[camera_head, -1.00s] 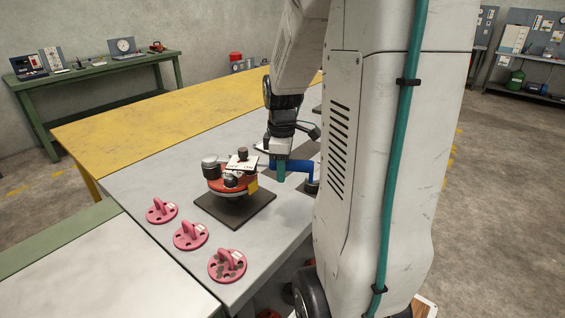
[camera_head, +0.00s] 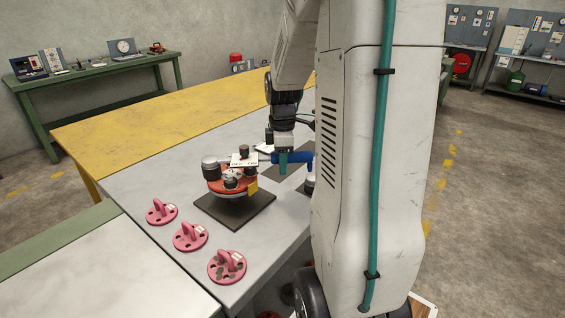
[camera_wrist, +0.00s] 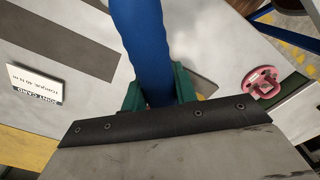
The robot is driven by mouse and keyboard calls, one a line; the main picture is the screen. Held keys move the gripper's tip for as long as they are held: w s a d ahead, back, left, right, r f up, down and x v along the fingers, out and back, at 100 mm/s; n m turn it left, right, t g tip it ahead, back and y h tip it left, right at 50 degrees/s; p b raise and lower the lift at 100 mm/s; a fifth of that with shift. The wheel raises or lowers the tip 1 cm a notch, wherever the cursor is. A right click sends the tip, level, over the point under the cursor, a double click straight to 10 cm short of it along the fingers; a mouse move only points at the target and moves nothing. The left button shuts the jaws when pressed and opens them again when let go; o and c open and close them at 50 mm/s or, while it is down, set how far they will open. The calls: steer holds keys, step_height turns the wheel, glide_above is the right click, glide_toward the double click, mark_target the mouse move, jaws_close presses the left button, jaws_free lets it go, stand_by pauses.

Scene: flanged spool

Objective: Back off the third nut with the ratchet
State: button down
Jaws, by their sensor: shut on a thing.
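My gripper (camera_head: 283,163) is shut on the blue handle of the ratchet (camera_head: 300,157), to the right of the flanged spool. In the wrist view, the blue handle (camera_wrist: 145,45) runs up from between my green fingers (camera_wrist: 158,95). The ratchet's head end is partly hidden beside my column. The spool (camera_head: 215,187) has a red-orange flange and stands on a dark square mat (camera_head: 240,214). Several dark nuts or fittings (camera_head: 230,182) sit on it, with a white label above. I cannot tell which is the third nut. The ratchet is apart from the spool.
Three pink discs with handles (camera_head: 162,211) lie in a row in front of the mat. A white joint card (camera_wrist: 35,85) lies on the grey bench in the wrist view. A yellow table (camera_head: 130,125) stands behind. My column blocks the bench's right side.

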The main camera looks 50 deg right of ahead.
steer(key=shift+w+d, duration=0.3)
steer(key=shift+w, duration=0.05)
steer(key=shift+r, duration=3.05)
